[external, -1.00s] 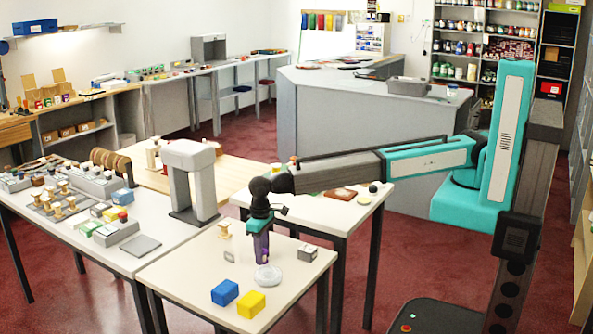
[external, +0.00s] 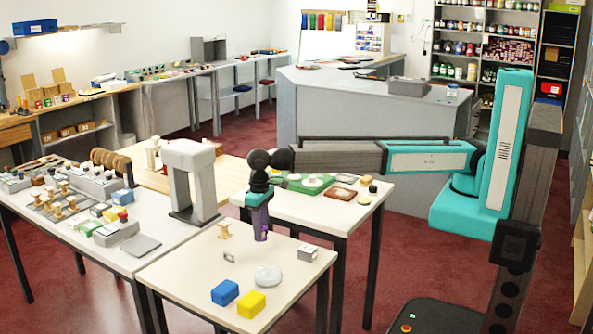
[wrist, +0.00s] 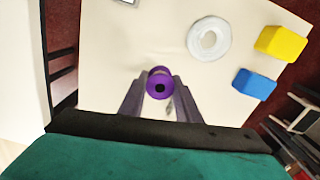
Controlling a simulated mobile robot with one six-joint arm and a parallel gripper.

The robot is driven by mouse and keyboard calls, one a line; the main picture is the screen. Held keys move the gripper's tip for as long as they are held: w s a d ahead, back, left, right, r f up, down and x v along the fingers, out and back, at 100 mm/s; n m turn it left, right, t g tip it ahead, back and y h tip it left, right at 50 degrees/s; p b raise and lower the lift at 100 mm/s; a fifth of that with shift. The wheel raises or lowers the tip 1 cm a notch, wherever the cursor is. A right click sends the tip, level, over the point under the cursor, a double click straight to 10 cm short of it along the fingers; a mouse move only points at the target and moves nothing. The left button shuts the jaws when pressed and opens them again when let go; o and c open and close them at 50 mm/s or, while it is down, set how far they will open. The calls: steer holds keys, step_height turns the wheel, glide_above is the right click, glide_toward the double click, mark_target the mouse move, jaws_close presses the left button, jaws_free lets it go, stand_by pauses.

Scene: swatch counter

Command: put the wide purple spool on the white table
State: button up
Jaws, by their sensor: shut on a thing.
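The purple spool (wrist: 158,74) is between the two fingers of my gripper (wrist: 160,93) in the wrist view, its end with a dark hole facing the camera. In the external view my gripper (external: 261,232) points down and is shut on it; the purple spool (external: 261,222) hangs upright, apparently above the back part of a cream table (external: 190,265). A whiter table (external: 325,208) stands just behind and to the right of it. Another whitish table (external: 120,258) stands at left. In the wrist view a white surface (wrist: 18,100) lies past a gap at left.
On the cream table are a white ring (external: 268,275), a blue block (external: 225,292), a yellow block (external: 251,303), a wooden spool (external: 224,230) and a small grey box (external: 308,252). A grey arch (external: 190,180) stands at left. The whiter table holds a green tray (external: 293,184) and small items.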

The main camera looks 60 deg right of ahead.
steer(key=shift+r, duration=0.4)
stand_by(0.6)
